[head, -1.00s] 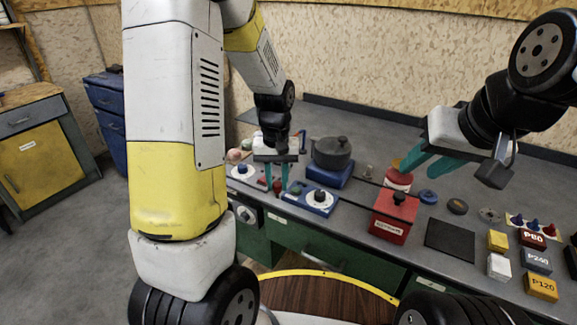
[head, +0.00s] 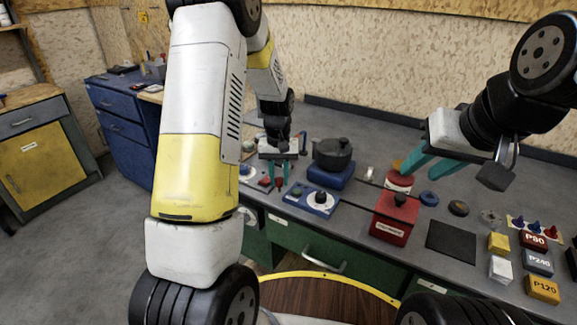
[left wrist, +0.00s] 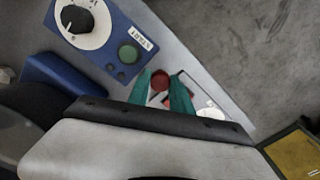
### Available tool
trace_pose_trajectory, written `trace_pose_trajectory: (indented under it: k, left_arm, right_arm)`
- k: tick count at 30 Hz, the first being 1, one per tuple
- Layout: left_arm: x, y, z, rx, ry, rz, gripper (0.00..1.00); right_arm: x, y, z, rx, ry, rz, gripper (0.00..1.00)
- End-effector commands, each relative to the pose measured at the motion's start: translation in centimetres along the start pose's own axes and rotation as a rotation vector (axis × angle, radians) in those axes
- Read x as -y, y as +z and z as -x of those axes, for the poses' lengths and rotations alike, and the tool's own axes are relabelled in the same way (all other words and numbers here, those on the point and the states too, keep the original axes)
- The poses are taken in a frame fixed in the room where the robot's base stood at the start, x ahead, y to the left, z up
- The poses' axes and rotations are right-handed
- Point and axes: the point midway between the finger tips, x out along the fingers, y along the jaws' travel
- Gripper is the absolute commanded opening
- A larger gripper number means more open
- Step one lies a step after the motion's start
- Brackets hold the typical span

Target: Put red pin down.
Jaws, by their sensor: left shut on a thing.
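The red pin (head: 279,183) is a small red piece between the teal fingertips of my left gripper (head: 279,178), low over the bench's front edge. My left gripper is shut on it. In the left wrist view, a round red top (left wrist: 160,80) shows between the fingers of my left gripper (left wrist: 163,84), with a grey bench surface around it. Whether the pin's lower end touches the bench cannot be told. My right gripper (head: 418,174) hangs with its teal fingers apart, empty, near a red-and-white round container (head: 398,182).
A blue box with a white dial (head: 314,201) stands just right of the left gripper. Behind it, a dark pot (head: 333,153) sits on a blue base. A red box (head: 395,217), a black mat (head: 451,240) and several labelled blocks fill the right side.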

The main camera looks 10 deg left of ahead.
Motion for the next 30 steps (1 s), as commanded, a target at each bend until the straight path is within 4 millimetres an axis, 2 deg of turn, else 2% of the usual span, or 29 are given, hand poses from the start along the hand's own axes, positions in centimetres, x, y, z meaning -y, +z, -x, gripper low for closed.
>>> trace_pose_trajectory:
  k: [4, 5, 8, 17, 20, 23, 30]
  left_arm:
    - [0.0, 0.0, -0.3, 0.001, 0.0, 0.0, 0.0]
    - [0.0, 0.0, -0.3, 0.0, 0.0, 0.0, 0.3]
    - [0.0, 0.0, -0.3, 0.0, 0.0, 0.0, 0.48]
    - [0.0, 0.0, -0.2, 0.0, 0.0, 0.0, 0.48]
    - [0.0, 0.0, 0.3, -0.001, 0.0, 0.0, 0.48]
    - [-0.1, -0.1, 1.7, -0.003, 0.001, -0.001, 0.48]
    - [-0.1, -0.1, 6.9, -0.005, 0.001, -0.001, 0.48]
  right_arm:
    - [0.0, 0.0, 0.0, 0.0, 0.0, 0.0, 0.36]
    - [0.0, 0.0, 0.0, 0.0, 0.0, 0.0, 0.36]
    - [0.0, 0.0, 0.0, 0.0, 0.0, 0.0, 0.36]
    - [0.0, 0.0, 0.0, 0.0, 0.0, 0.0, 0.36]
    - [0.0, 0.0, 0.0, 0.0, 0.0, 0.0, 0.36]
    - [0.0, 0.0, 0.0, 0.0, 0.0, 0.0, 0.36]
    - [0.0, 0.0, 0.0, 0.0, 0.0, 0.0, 0.36]
